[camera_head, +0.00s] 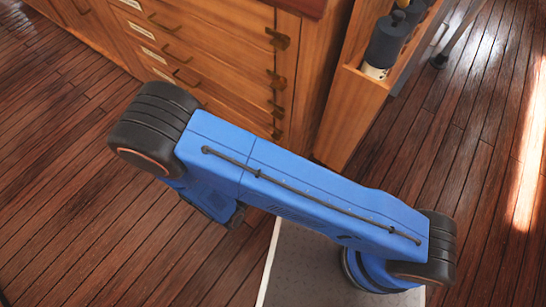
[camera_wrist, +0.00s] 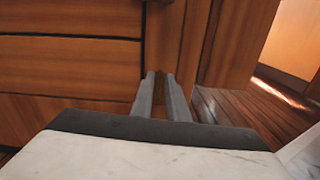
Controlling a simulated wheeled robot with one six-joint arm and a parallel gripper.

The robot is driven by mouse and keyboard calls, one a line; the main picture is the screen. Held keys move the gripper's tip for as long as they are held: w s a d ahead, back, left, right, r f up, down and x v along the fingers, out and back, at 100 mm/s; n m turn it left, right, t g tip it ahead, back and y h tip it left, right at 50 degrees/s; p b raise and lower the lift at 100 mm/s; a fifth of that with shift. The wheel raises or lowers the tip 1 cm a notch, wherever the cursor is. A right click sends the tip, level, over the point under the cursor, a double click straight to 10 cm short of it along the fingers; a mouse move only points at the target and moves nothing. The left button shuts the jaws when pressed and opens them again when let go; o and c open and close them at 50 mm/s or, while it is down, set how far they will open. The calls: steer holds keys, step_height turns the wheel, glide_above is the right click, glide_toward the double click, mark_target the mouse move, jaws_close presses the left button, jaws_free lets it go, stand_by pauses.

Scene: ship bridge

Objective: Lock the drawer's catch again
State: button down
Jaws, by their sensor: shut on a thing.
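The wooden drawer cabinet (camera_head: 215,65) stands at the top of the head view, with several stacked drawers and dark brass catches along its right edge. The top catch (camera_head: 278,40) and a lower catch (camera_head: 276,80) show there. In the wrist view my gripper (camera_wrist: 161,77) is at the right edge of the drawer fronts (camera_wrist: 70,68). Its two grey fingers are shut on a small brownish piece, apparently a catch (camera_wrist: 160,82), mostly hidden between them. Its turn cannot be made out. The drawer fronts in the wrist view look flush. In the head view my blue arm hides the gripper.
A wooden rack (camera_head: 352,95) holding dark cylinders (camera_head: 388,42) stands just right of the cabinet. A metal leg (camera_head: 455,38) stands farther right. The plank floor (camera_head: 60,190) is clear at the left and right.

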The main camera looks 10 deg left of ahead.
steer(key=m, duration=1.7)
steer(key=shift+s+d+f, duration=0.1)
steer(key=shift+d+f, duration=0.1)
stand_by(0.5)
steer(key=c, duration=2)
jaws_free()
